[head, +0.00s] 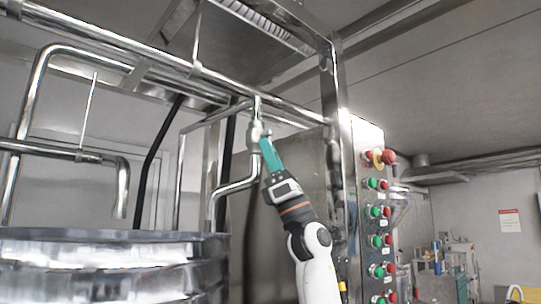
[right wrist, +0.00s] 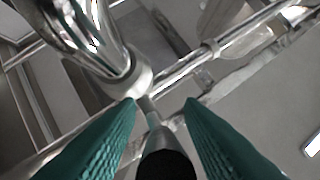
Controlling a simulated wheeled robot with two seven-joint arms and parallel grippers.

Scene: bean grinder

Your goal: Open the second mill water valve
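The water valve (head: 257,130) sits on a vertical chrome pipe near the top of the steel frame in the head view. In the right wrist view its handle (right wrist: 152,118), a thin metal stem with a dark rounded end, points toward the camera. My right gripper (head: 264,142) is raised to the valve. Its two teal fingers, also in the right wrist view (right wrist: 161,101), stand apart on either side of the handle, with gaps visible at both sides. Which mill this valve belongs to cannot be told. My left gripper is not in view.
A steel panel (head: 372,215) with several red and green buttons stands right of my right arm. A large round metal vessel (head: 100,262) is at the lower left. Chrome pipes (head: 120,190) bend down above it. A steel post (head: 340,120) rises close beside my arm.

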